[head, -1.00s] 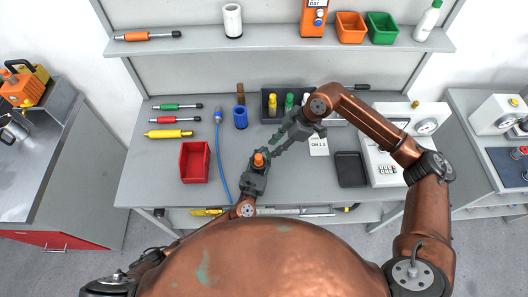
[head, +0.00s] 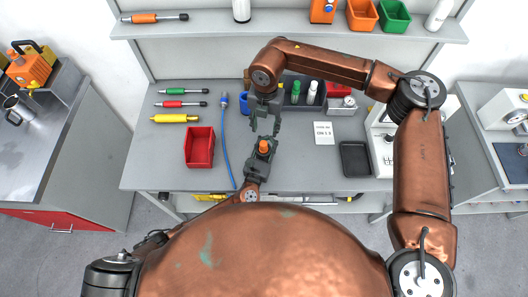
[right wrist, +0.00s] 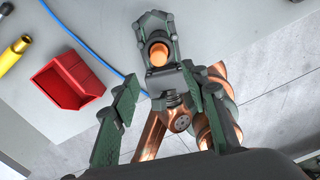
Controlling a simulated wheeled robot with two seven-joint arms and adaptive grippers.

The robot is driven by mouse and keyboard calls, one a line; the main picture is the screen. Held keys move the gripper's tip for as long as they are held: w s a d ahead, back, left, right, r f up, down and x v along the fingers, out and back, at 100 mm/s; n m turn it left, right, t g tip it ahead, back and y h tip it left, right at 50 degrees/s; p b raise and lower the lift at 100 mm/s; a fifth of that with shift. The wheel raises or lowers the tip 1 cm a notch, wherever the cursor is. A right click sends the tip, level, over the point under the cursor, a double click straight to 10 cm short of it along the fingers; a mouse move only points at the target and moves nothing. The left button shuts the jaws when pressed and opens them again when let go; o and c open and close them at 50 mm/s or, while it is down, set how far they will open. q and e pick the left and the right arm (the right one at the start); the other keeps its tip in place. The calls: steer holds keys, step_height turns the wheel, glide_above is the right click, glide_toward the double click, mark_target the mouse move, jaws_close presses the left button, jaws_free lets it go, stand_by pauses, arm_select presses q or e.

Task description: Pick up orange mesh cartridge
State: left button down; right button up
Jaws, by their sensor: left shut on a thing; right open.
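The orange mesh cartridge (head: 264,146) appears as a short orange cylinder held in my left gripper (head: 263,152) above the front of the workbench. Its mesh is too small to make out. It also shows in the right wrist view (right wrist: 159,54), upper middle, as a round orange end between the jaws of my left gripper (right wrist: 157,68). My right gripper (head: 264,126) is open and empty, just behind the cartridge in the head view, fingers pointing down. In the right wrist view its two fingers (right wrist: 160,100) stand wide apart, with nothing between the tips.
A red bin (head: 200,147) and a blue cable (head: 226,150) lie left of my grippers. A dark rack (head: 291,98) with capped bottles stands behind. A paper label (head: 324,133) and black tray (head: 355,159) lie right.

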mark_target(264, 143)
steer(key=shift+f, duration=0.35)
step_height(264, 143, down, 6)
steer(key=shift+r, duration=0.1)
steer(key=shift+a+f, duration=0.2)
steer(key=shift+f, duration=2.45)
steer(key=shift+c, duration=0.7)
jaws_close()
